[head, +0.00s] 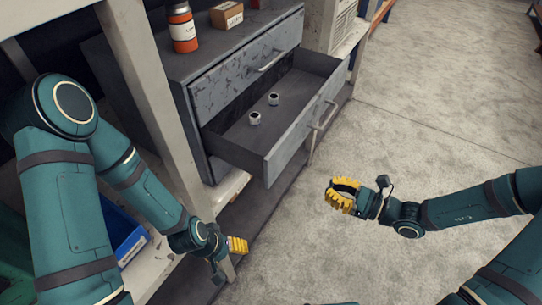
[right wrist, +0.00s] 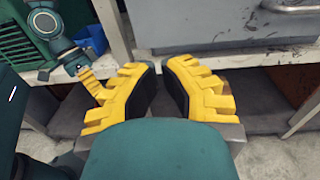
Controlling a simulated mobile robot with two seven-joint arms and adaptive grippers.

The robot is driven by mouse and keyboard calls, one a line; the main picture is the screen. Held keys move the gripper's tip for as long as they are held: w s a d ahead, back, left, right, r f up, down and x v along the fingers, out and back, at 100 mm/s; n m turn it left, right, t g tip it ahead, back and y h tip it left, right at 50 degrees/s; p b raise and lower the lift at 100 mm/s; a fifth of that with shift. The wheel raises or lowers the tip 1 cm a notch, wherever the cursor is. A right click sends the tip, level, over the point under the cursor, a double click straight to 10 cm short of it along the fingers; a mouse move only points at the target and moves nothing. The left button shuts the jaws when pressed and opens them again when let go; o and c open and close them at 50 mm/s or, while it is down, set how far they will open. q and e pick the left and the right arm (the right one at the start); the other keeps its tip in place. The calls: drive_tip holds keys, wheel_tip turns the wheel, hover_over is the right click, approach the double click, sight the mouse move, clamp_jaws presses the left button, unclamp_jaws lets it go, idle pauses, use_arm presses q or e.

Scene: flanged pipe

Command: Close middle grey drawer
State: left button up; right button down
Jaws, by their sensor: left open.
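The middle grey drawer (head: 236,145) is pulled out of the grey cabinet (head: 182,110) in the head view. Two small white and dark round items (head: 262,110) lie inside it. Its front panel (head: 300,135) carries a bar handle (head: 325,115). My right gripper (head: 343,195) is open and empty, in front of the drawer front and apart from it. In the right wrist view its yellow fingers (right wrist: 161,88) are spread with a gap. My left gripper (head: 238,246) is open, low beside the bench below the drawer; what lies between its fingers cannot be made out.
The drawer above (head: 245,68) is shut. An orange bottle (head: 183,30) and a cardboard box (head: 227,15) stand on the cabinet. A light bench post (head: 150,85) rises between my left arm and the cabinet. A blue bin (head: 122,238) is at lower left. The concrete floor (head: 440,110) at right is clear.

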sight(282, 160)
drive_tip(key=shift+m+t, duration=0.4)
drive_tip(key=shift+t, duration=0.1)
drive_tip(key=b+x, duration=0.1)
drive_tip(key=x, duration=0.3)
drive_tip(key=b+x, duration=0.1)
drive_tip(key=x, duration=0.4)
drive_tip(key=w+x, duration=0.1)
drive_tip(key=x, duration=0.3)
drive_tip(key=shift+w+r+b, duration=0.25)
drive_tip(key=shift+r+b, duration=0.15)
drive_tip(key=shift+a, duration=0.1)
